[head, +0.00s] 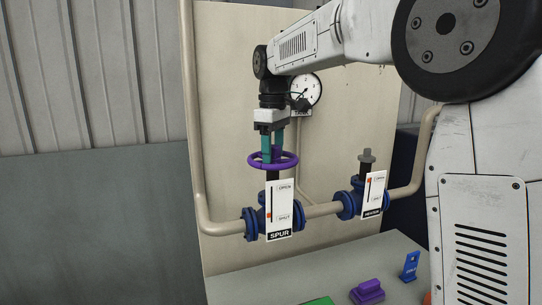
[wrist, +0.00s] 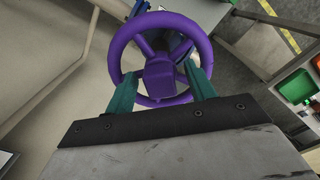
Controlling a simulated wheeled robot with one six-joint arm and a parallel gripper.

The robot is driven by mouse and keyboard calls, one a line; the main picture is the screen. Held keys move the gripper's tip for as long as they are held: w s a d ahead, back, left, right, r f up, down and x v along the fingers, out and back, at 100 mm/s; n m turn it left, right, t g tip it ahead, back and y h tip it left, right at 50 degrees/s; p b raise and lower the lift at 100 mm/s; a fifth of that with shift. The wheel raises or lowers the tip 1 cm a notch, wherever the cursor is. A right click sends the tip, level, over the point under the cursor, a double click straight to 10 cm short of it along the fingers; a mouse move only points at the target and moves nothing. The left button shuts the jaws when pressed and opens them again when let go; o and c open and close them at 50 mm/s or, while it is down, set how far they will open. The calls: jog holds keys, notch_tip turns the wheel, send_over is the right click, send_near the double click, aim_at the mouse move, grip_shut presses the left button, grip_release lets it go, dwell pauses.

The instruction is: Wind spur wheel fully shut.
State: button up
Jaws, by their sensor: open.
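The purple spur wheel (head: 286,160) sits on top of the blue spur valve (head: 252,222) in the head view. The white SPUR plate (head: 279,208) has OPEN at the top and SHUT lower down, with an orange marker (head: 269,215) near the SHUT end. My gripper (head: 272,153) points down over the wheel. In the wrist view the purple wheel (wrist: 122,62) fills the upper middle, and the green fingers of my gripper (wrist: 162,85) are spread on either side of its hub, over the rim and spokes. Whether they touch the wheel cannot be told.
A beige pipe (head: 322,210) joins both valves. A pressure gauge (head: 307,90) is on the panel behind. A purple object (head: 367,292) lies on the bench below.

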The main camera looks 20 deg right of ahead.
jog(key=c, duration=0.8)
jog(key=m, duration=1.8)
jog(key=shift+m, duration=1)
jog(key=m, duration=0.4)
jog(key=shift+m, duration=0.3)
jog(key=o, duration=0.8)
jog(key=shift+m, duration=0.4)
jog(key=shift+r, duration=0.1)
